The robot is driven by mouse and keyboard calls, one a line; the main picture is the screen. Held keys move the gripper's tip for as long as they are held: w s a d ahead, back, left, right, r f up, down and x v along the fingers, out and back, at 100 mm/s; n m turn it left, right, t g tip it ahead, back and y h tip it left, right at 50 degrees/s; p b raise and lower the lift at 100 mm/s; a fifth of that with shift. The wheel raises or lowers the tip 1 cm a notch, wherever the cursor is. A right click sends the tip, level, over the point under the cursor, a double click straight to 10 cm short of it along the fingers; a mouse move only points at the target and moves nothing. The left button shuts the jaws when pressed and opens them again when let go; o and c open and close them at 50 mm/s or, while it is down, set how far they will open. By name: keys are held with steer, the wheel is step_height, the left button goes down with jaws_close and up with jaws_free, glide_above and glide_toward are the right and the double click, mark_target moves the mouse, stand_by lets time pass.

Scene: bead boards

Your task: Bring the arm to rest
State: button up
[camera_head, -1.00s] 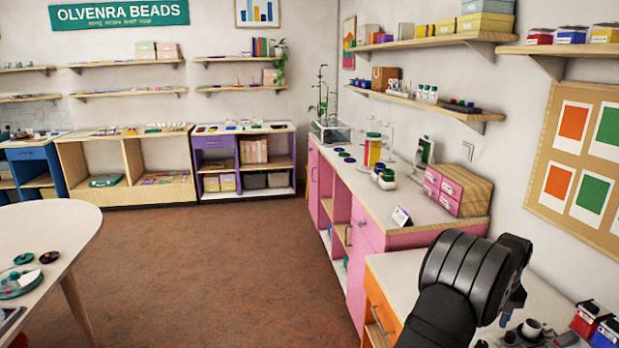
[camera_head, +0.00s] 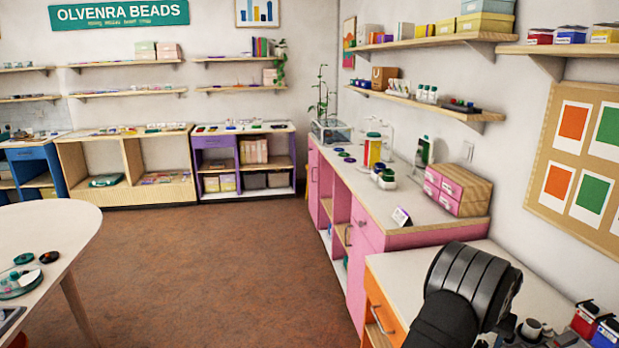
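My arm, dark grey and black, rises from the bottom edge at the lower right of the head view, in front of a white-topped counter (camera_head: 405,272) with an orange drawer. Only its thick ribbed joint and a lower link show. My gripper is not visible in this view, so its fingers and anything in them cannot be seen.
A pink cabinet (camera_head: 352,262) runs along the right wall with bottles and a pink drawer box (camera_head: 455,190) on top. Small red and blue containers (camera_head: 586,318) stand at the lower right. A round-edged white table (camera_head: 50,225) is at left. The brown floor between is clear.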

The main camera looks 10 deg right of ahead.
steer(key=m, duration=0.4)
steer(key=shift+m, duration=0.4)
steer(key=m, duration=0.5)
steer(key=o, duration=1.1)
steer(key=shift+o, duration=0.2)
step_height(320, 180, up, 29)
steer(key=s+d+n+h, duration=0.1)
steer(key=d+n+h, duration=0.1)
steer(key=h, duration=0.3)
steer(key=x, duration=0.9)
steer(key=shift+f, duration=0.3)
